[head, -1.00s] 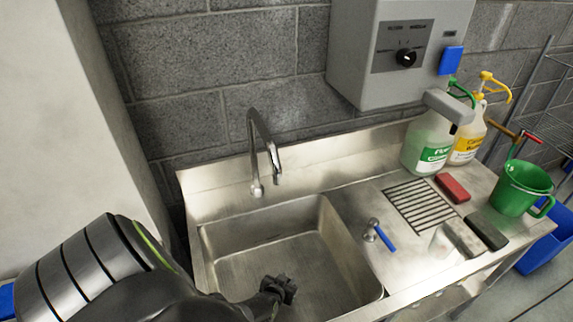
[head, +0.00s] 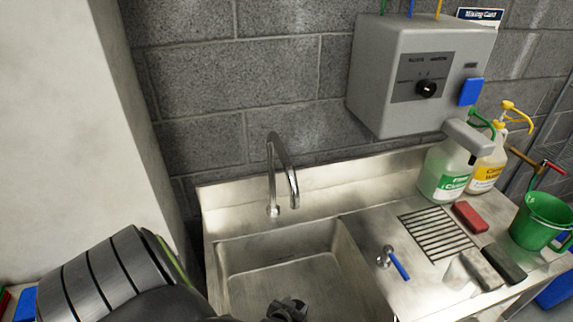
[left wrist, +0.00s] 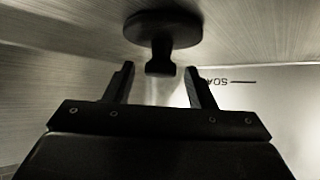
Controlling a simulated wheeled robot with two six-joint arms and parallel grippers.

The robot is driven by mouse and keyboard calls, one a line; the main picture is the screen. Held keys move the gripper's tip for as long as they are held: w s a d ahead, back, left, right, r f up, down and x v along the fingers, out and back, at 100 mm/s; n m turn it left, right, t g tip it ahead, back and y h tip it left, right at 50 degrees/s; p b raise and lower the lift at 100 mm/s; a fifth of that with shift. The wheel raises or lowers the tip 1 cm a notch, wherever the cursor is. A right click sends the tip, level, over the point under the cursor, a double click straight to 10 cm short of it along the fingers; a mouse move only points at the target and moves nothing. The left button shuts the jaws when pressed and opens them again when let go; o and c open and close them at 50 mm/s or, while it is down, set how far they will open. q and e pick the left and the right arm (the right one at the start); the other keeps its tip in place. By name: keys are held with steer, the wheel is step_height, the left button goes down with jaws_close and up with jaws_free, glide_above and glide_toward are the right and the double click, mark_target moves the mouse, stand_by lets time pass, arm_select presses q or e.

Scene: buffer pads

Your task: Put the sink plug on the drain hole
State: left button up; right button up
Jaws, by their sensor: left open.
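The sink plug (left wrist: 162,30) is a black disc with a short knob, seen in the left wrist view. Its knob points toward my left gripper (left wrist: 158,78) and lies at the gap between the fingertips. The fingers are open, one on each side of the knob, with no visible grip on it. In the head view my left gripper (head: 287,308) is low in the steel sink basin (head: 345,262), at the bottom edge of the picture. I cannot make out the plug there. The drain hole does not show in either view. My right gripper is not in view.
A curved faucet (head: 290,178) stands behind the basin. On the right counter are a blue-handled tap (head: 397,264), a slotted grate (head: 436,234), a red block (head: 470,217), two pump jugs (head: 445,170) and a green bucket (head: 541,222). A grey wall box (head: 395,70) hangs above.

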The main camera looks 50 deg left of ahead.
arm_select(q)
steer(key=p+v, duration=0.3)
steer(key=v, duration=0.3)
steer(key=shift+s+r, duration=0.1)
steer(key=shift+s, duration=0.15)
steer(key=shift+v, duration=1.2)
